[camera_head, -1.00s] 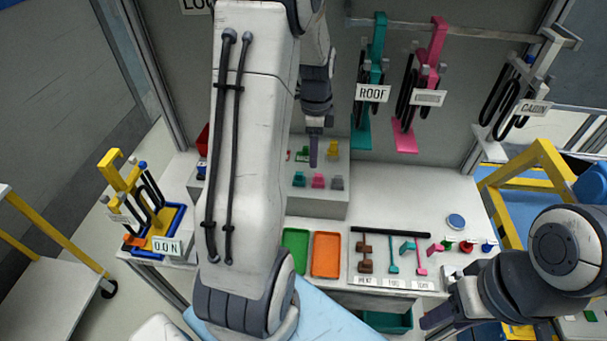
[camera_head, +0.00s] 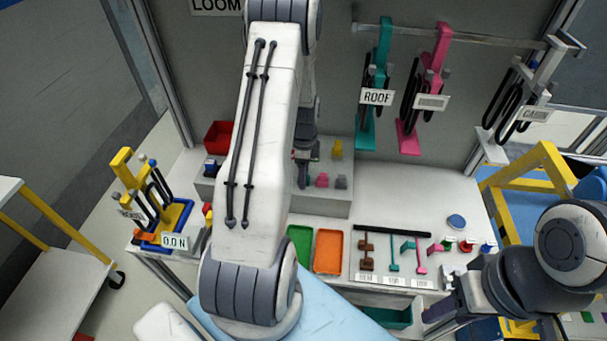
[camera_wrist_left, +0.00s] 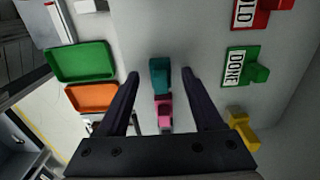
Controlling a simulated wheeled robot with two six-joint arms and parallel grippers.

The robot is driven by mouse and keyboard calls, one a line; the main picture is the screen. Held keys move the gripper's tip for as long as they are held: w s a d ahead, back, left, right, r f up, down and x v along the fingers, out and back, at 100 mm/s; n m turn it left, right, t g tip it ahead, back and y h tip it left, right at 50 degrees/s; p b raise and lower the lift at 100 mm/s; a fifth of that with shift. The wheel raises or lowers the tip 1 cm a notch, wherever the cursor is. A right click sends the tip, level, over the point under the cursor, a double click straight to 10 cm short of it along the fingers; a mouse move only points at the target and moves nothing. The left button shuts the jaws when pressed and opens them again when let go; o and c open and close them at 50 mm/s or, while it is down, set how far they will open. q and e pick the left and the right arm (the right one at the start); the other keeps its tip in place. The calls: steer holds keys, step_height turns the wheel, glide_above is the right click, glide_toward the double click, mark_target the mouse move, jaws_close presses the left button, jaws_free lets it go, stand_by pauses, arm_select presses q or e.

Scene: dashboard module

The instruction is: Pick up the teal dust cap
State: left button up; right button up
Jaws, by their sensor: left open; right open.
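The teal dust cap (camera_wrist_left: 160,76) shows in the left wrist view, between the tips of my left gripper (camera_wrist_left: 161,74). The left fingers are open, one on each side of the cap, with gaps beside it. A pink cap (camera_wrist_left: 164,112) lies right behind the teal one in that view. In the head view my left gripper (camera_head: 302,178) reaches down over the grey raised shelf and hides the teal cap; the pink cap (camera_head: 322,181) shows just to its right. My right gripper (camera_head: 438,312) is open and empty near the table's front edge, at lower right.
A grey cap (camera_head: 341,183) and a yellow piece (camera_head: 337,149) stand on the shelf (camera_head: 325,206). Green (camera_head: 300,243) and orange (camera_head: 328,251) trays lie in front. In the left wrist view a green "DONE" sign (camera_wrist_left: 246,67) stands to the right of the fingers.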

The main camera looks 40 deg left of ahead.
arm_select(q)
steer(key=shift+f, duration=0.15)
steer(key=shift+c, duration=0.3)
jaws_close()
